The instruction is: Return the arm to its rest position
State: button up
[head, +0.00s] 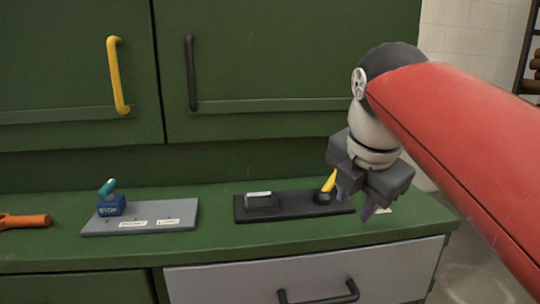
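My gripper (355,202) hangs at the right end of the green counter (225,240), pointing down. Its two dark fingers are spread apart, with nothing visible between them. My red arm reaches in from the right edge of the view. A black base (285,214) with a grey block and a yellow lever (329,181) lies on the counter just left of my gripper. The gripper overlaps the base's right end in the picture, and I cannot tell whether they touch.
An orange tool (25,221) lies at the far left. Green cabinet doors with yellow (117,75) and black (190,75) handles stand above. The grey drawer (230,284) below looks shut.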

jog(key=s+d+f+m, duration=0.1)
jog(key=s+f+m, duration=0.4)
jog(key=f+m, duration=0.5)
jog(key=s+d+f+m, duration=0.1)
jog(key=s+f+m, duration=0.5)
jog(key=f+m, duration=0.5)
jog(key=m, duration=0.4)
jog(key=shift+s+f+t+y, duration=0.15)
jog(key=shift+s+t+y, duration=0.15)
jog(key=shift+a, duration=0.15)
